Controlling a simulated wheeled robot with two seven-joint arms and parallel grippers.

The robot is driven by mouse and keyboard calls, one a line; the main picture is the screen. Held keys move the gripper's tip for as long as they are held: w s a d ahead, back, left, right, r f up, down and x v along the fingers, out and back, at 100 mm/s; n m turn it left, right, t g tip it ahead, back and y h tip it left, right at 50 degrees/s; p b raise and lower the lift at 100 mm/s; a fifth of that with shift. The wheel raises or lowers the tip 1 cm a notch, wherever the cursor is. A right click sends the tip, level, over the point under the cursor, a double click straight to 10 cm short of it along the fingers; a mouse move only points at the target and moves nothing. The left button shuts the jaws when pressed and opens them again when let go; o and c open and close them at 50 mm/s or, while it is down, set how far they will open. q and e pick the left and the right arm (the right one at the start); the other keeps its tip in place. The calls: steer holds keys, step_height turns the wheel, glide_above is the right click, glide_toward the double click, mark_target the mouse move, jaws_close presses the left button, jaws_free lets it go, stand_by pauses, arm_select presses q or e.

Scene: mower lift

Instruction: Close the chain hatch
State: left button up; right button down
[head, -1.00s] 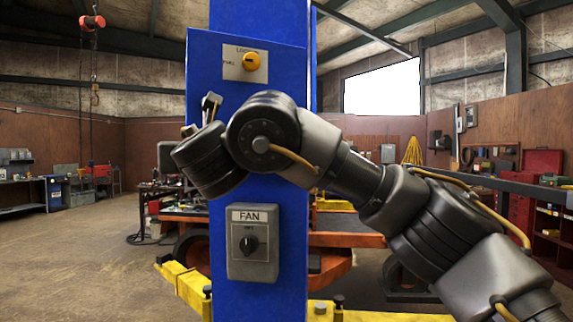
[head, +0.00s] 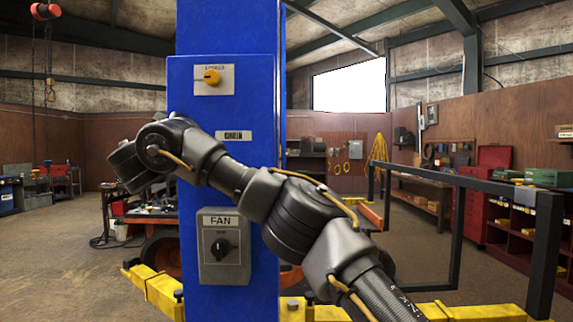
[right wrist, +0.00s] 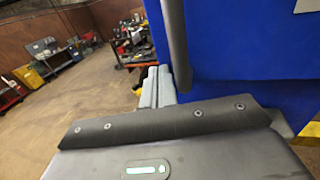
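The blue panel (head: 250,100) on the blue column carries a small plate (head: 233,136) that seems to read CHAIN. A dark upright bar (right wrist: 176,45) stands beside the blue surface. The hatch's edge and any gap are hidden by my arm. My left gripper is out of view.
A grey FAN switch box (head: 223,248) is below my arm on the column. Yellow lift arms (head: 155,290) spread at the column's foot. A dark metal frame (head: 455,230) stands at right. The floor at left (head: 50,265) is open.

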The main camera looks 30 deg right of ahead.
steer(key=shift+d+r, duration=0.3)
steer(key=shift+r, duration=0.05)
stand_by(0.3)
steer(key=shift+a, duration=0.1)
steer(key=s+a+b, duration=0.8)
steer(key=s, duration=0.3)
steer(key=shift+s+f, duration=0.25)
steer(key=shift+f, duration=0.1)
steer(key=shift+a, duration=0.1)
